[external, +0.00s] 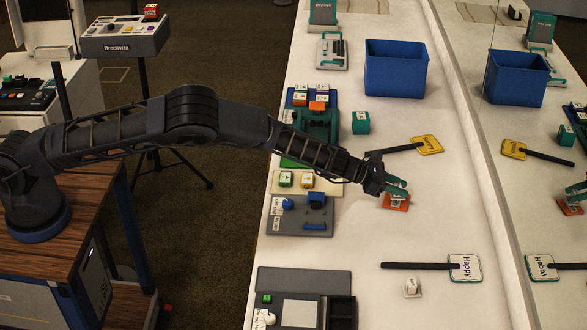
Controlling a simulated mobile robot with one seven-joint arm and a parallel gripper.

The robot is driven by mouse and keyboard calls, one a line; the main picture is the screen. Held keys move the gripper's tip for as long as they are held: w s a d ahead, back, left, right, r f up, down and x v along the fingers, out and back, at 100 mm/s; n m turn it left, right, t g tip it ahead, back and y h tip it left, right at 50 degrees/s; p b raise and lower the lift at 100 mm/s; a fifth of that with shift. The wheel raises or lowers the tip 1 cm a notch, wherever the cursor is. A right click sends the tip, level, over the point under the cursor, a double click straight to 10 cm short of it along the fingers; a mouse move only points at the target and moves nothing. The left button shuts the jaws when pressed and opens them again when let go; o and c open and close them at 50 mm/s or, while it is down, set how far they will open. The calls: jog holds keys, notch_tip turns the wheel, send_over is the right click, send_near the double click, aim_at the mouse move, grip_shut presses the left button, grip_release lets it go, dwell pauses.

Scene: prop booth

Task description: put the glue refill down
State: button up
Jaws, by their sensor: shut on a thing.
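My gripper (397,188) is over the white counter (360,235), right of the grey trays, with its teal fingers shut on the glue refill. The glue refill (396,203) shows as a small orange piece with a white label between and below the fingertips. The fingers hide part of it. It is low, at or just above the counter; I cannot tell whether it touches.
A yellow paddle sign (427,145) lies behind my gripper, and a white "Happy" sign (465,267) lies in front. A small white block (411,288) is near it. A blue bin (396,70) and teal block (361,123) stand farther back. A mirror runs along the right.

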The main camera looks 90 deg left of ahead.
jog(key=shift+f, duration=0.75)
jog(key=shift+f, duration=0.2)
jog(key=o, duration=0.9)
jog(key=shift+o, duration=0.2)
